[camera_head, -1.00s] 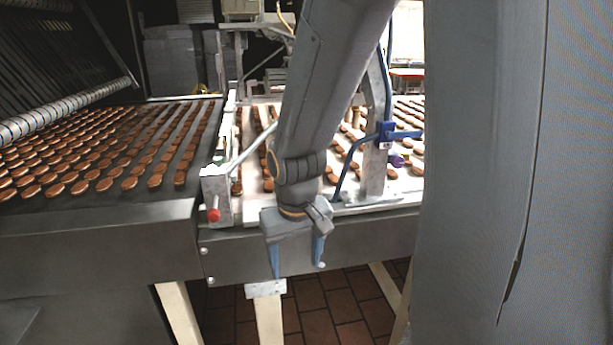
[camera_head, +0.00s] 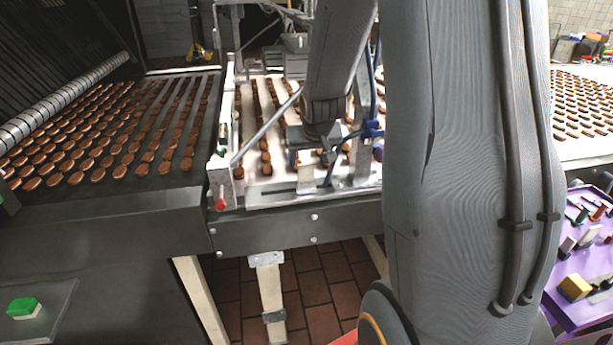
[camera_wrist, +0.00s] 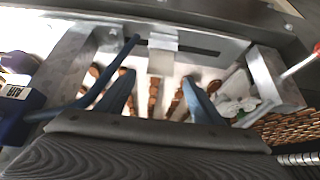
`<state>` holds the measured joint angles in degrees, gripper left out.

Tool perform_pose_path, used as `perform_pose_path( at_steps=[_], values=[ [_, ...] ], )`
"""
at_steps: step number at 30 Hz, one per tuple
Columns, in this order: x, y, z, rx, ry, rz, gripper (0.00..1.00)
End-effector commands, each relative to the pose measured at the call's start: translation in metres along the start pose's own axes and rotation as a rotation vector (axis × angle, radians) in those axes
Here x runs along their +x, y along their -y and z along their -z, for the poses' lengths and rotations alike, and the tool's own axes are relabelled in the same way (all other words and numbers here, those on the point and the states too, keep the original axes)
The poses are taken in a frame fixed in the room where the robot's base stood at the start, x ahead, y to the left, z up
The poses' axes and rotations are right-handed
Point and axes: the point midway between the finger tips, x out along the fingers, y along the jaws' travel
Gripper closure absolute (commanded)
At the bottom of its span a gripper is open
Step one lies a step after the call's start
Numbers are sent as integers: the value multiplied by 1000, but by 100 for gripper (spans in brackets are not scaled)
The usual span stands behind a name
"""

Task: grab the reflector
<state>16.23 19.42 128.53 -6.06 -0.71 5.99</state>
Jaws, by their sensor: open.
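My gripper (camera_head: 317,150) is low over the near edge of the white conveyor section in the head view. In the wrist view my gripper (camera_wrist: 157,76) is open, its two blue fingers apart with nothing clasped. A small pale upright block (camera_wrist: 163,55), possibly the reflector, stands on the metal edge plate just beyond and between the fingertips. It also shows as a pale block (camera_head: 306,172) below the gripper in the head view. I cannot tell whether a finger touches it. The arm and gripper partly hide this spot in the head view.
A blue bent rod (camera_wrist: 100,82) with a blue clamp (camera_head: 372,129) stands close to the right of the gripper in the head view. A red-tipped lever (camera_head: 221,204) is to its left. Brown biscuits (camera_head: 110,145) lie in rows. A purple tray (camera_head: 567,312) holds tools at right.

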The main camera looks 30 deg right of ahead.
Motion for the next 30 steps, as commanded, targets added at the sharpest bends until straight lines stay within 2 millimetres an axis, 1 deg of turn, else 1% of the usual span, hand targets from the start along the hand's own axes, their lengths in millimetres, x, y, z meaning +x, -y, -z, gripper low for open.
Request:
perform_pose_path(
  at_steps=[1, 5, 8, 12, 16, 18, 24, 29, 30],
  values=[
    [8, 0, -1, -1, 1, 0, 39],
    [14, 0, 0, -1, 0, 0, 39],
    [22, 0, -1, -2, 1, 0, 39],
    [43, 0, -2, -2, 2, 0, 39],
    [58, 0, -2, -1, 2, 0, 39],
    [61, 0, -1, -2, 2, 0, 39],
    [60, 0, 0, -2, 1, 0, 39],
    [60, 0, 0, -2, 1, 0, 66],
    [60, 0, -1, -1, 1, 0, 73]
  ],
)
